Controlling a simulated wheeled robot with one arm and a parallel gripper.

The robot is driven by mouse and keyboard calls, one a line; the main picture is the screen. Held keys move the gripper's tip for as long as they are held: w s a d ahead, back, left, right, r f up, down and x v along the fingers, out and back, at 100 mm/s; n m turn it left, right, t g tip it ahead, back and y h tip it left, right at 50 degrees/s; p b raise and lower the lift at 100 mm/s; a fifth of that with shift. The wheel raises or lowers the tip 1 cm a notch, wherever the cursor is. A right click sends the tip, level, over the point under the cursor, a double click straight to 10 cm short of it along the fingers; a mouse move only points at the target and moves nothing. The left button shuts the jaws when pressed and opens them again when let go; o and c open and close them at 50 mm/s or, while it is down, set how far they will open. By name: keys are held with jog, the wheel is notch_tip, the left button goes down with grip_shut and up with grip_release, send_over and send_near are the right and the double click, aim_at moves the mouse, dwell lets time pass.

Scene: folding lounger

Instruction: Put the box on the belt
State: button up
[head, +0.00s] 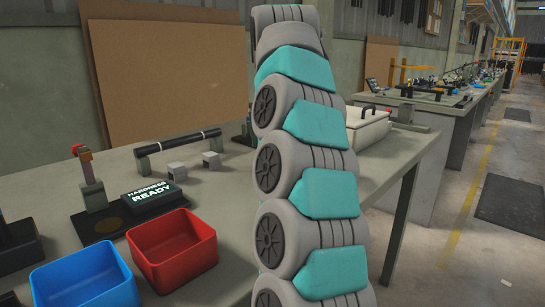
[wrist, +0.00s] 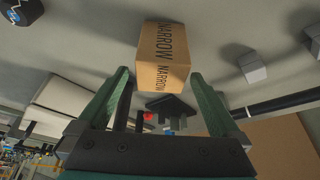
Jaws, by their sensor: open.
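A brown cardboard box (wrist: 163,55) marked NARROW shows in the upper middle of the wrist view, which looks upside down. My gripper (wrist: 158,75) is open, with one green finger on each side of the box's near end. Small gaps show between the box and both fingers; how deep the box sits between them I cannot tell. In the head view my arm stands in front, and neither the gripper nor the box is visible. I cannot make out a belt in either view.
On the grey table (head: 230,217) stand a red bin (head: 172,250), a blue bin (head: 85,280), a HARDNESS READY display (head: 153,192), a black bar (head: 178,143), small grey blocks and a cream case (head: 367,127). The case also shows left in the wrist view (wrist: 75,95).

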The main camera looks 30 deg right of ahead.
jog(key=shift+w+f, duration=0.1)
jog(key=shift+f, duration=0.25)
jog(key=shift+f, duration=0.1)
